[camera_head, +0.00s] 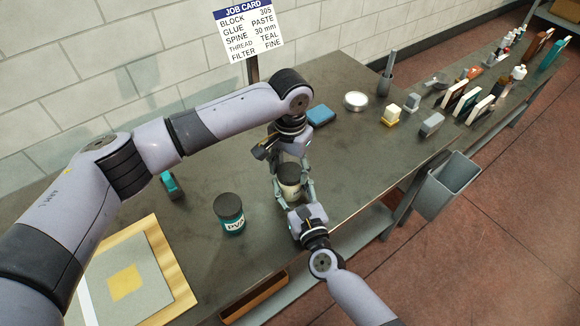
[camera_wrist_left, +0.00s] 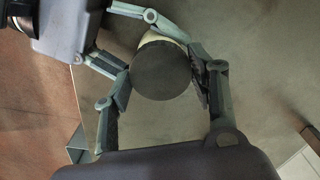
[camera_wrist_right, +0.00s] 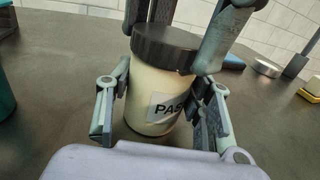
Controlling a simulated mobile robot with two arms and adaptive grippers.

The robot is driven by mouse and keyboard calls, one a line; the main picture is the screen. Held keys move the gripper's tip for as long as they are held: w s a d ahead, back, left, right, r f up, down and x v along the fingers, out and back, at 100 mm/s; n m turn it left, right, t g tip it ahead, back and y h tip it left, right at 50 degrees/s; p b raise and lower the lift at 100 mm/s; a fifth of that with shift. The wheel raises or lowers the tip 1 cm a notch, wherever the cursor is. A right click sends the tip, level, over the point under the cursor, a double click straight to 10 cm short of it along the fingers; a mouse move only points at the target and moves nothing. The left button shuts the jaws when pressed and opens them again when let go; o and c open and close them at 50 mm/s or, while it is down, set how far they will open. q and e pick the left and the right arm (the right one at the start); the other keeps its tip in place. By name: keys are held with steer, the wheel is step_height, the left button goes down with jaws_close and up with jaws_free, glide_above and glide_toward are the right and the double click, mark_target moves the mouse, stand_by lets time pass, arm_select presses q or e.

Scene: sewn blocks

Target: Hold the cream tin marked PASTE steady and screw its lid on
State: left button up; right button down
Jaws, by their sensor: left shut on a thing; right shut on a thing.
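The cream tin marked PASTE (camera_wrist_right: 152,98) stands upright on the bench; it also shows in the head view (camera_head: 290,188). Its dark lid (camera_wrist_right: 165,47) sits on top, and in the right wrist view it looks slightly tilted. My right gripper (camera_wrist_right: 163,108) is shut around the tin's body from the side. My left gripper (camera_wrist_left: 165,80) comes from above and is shut on the lid, with a finger on each side. From above, the lid (camera_wrist_left: 161,70) covers most of the tin. Whether the threads have caught cannot be seen.
A teal jar with a dark lid (camera_head: 229,213) stands left of the tin. A blue block (camera_head: 321,115) and a round silver tin (camera_head: 355,101) lie behind. A grey bin (camera_head: 451,186) hangs at the bench's right edge. A board (camera_head: 130,275) lies front left.

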arm_select(q)
steer(key=c, duration=0.5)
steer(key=o, duration=1.4)
steer(key=shift+c, duration=0.2)
step_height(320, 180, up, 12)
